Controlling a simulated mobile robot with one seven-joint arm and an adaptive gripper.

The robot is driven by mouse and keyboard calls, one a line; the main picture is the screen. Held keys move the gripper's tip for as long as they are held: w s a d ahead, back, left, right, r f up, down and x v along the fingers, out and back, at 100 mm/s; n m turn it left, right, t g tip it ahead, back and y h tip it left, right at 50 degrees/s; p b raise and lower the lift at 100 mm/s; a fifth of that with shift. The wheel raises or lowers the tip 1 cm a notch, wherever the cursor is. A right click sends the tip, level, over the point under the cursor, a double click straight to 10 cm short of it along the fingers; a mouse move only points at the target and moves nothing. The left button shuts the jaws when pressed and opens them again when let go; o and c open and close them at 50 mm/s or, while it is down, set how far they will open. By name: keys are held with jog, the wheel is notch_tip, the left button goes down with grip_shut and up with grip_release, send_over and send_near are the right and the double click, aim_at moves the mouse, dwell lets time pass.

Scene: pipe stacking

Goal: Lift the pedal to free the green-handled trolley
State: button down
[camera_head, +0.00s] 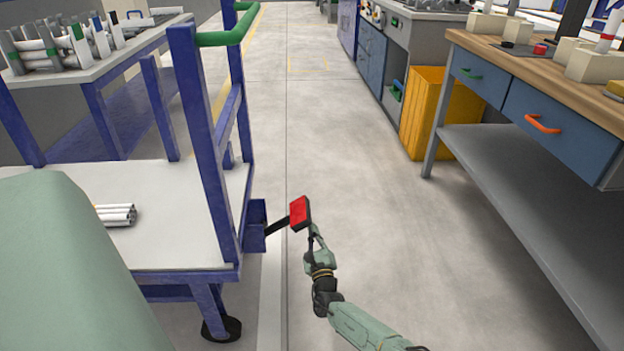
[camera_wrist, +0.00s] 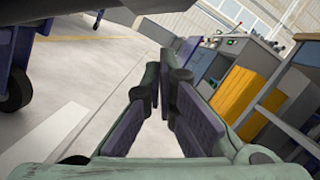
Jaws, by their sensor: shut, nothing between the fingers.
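The green-handled trolley has a blue frame with a green handle (camera_head: 228,38) and stands at the left in the head view. Its red pedal (camera_head: 300,212) sticks out to the right on a dark bar from a blue box (camera_head: 255,226) low on the frame. My gripper (camera_head: 312,232) is shut and empty, with its fingertips at the pedal's lower right edge. Whether they touch or sit under it I cannot tell. In the wrist view my gripper (camera_wrist: 166,72) shows its fingertips together. A dark shape fills that view's upper left; I cannot tell whether it is the pedal.
White pipes (camera_head: 117,214) lie on the trolley's lower deck. A trolley wheel (camera_head: 222,328) stands on the floor. A workbench (camera_head: 540,150) with drawers and a yellow bin (camera_head: 440,112) line the right. The floor between is clear.

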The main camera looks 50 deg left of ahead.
jog(key=p+v, duration=0.3)
jog(key=v, duration=0.7)
jog(key=shift+w+d, duration=0.15)
jog(key=shift+d, duration=0.05)
jog(key=shift+f, duration=0.1)
